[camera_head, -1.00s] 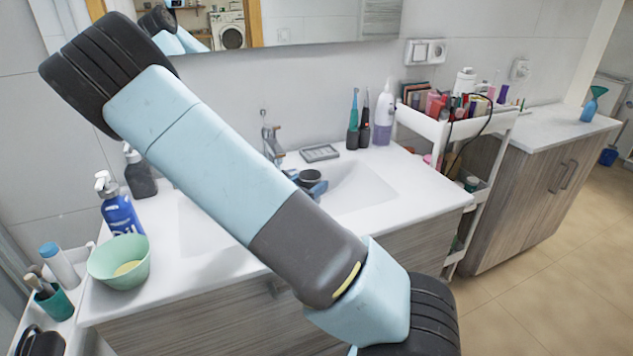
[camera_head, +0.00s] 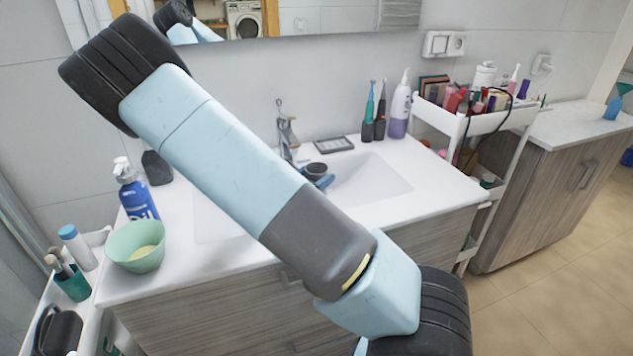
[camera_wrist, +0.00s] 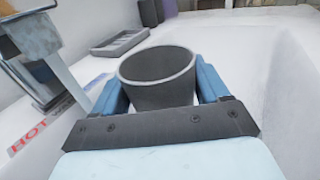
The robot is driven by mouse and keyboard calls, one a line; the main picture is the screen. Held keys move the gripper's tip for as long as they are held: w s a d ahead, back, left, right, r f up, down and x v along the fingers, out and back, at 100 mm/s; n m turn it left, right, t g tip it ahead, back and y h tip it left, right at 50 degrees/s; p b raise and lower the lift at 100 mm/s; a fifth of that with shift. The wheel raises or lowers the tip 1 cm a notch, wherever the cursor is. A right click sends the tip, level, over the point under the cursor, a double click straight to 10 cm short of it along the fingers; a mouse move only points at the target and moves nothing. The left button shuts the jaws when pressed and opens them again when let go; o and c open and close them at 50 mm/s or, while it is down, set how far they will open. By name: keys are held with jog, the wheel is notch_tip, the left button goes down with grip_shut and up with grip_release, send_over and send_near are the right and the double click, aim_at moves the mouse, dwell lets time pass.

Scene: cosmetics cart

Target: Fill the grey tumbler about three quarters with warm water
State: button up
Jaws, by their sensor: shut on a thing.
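The grey tumbler (camera_wrist: 158,68) is upright between the blue fingers of my gripper (camera_wrist: 160,88), which is shut on it. Its mouth faces up and its visible inner wall is plain grey; its bottom is hidden. In the head view the tumbler (camera_head: 316,169) is over the basin, just right of and in front of the metal tap (camera_head: 286,135). My gripper (camera_head: 320,182) is mostly hidden behind my arm there. In the wrist view the tap (camera_wrist: 38,70) is at the left, apart from the tumbler. A red "HOT" label (camera_wrist: 28,137) lies beside it. I cannot tell whether water runs.
A grey soap dish (camera_head: 334,144) lies behind the basin (camera_head: 375,185). Toothbrushes (camera_head: 374,115) and a purple-white bottle (camera_head: 399,110) stand right of it. A blue pump bottle (camera_head: 136,195) and green bowl (camera_head: 134,247) are at the left. A loaded cart (camera_head: 456,122) stands right.

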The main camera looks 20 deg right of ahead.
jog(key=w+a, duration=0.4)
jog(key=shift+w, duration=0.2)
dwell(0.3)
dwell(2.5)
jog(key=shift+s+d, duration=2.05)
jog(key=shift+s, duration=0.2)
jog(key=shift+s+d+r, duration=0.2)
jog(key=shift+s+r, duration=1.05)
jog(key=shift+r, duration=0.25)
jog(key=shift+s+d+r, duration=0.2)
jog(key=shift+s+r, duration=1)
jog(key=shift+r, duration=0.3)
